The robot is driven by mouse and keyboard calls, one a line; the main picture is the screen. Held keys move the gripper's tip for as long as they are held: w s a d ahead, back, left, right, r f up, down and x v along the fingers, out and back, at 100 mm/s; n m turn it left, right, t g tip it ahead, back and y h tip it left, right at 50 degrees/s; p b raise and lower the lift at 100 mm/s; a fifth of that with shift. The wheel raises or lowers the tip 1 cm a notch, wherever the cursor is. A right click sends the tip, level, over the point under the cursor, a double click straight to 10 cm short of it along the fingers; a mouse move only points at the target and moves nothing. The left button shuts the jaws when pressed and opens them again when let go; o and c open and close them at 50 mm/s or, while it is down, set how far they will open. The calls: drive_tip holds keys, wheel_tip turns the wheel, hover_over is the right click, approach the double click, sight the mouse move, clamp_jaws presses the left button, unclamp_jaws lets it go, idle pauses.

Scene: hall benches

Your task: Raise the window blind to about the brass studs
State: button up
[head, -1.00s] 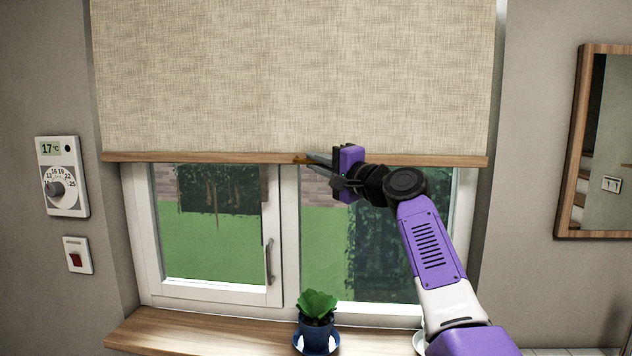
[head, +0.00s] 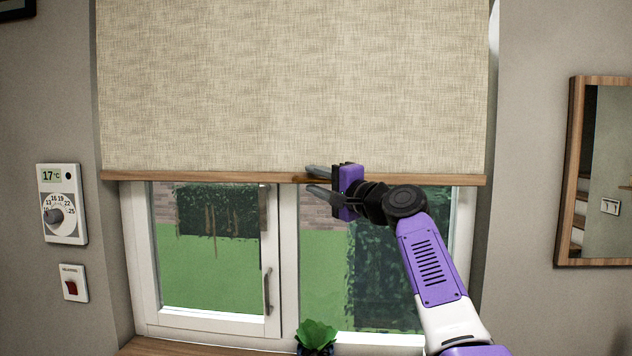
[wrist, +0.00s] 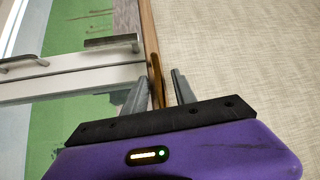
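The beige window blind (head: 220,90) hangs over the upper part of the window, with a wooden bar (head: 200,177) along its lower edge. My gripper (head: 320,180) is at the bar, right of its middle. Its fingers are apart, one above the bar and one below. In the wrist view, the bar (wrist: 149,35) and a small brownish tab (wrist: 157,72) on it lie between the two open fingers (wrist: 160,92). Whether a finger touches the tab is unclear. I cannot make out any brass studs.
A thermostat (head: 62,204) and a red switch (head: 73,283) are on the wall at left. A mirror (head: 573,170) hangs at right. A potted plant (head: 317,334) stands at the sill (head: 165,347). The window has a handle (head: 267,291).

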drive_tip(key=shift+f, duration=0.1)
drive_tip(key=r+b+v, duration=0.1)
drive_tip(key=b+v, duration=0.1)
drive_tip(key=v, duration=0.5)
drive_tip(key=shift+s+d+f+b, duration=0.3)
drive_tip(key=shift+f, duration=0.25)
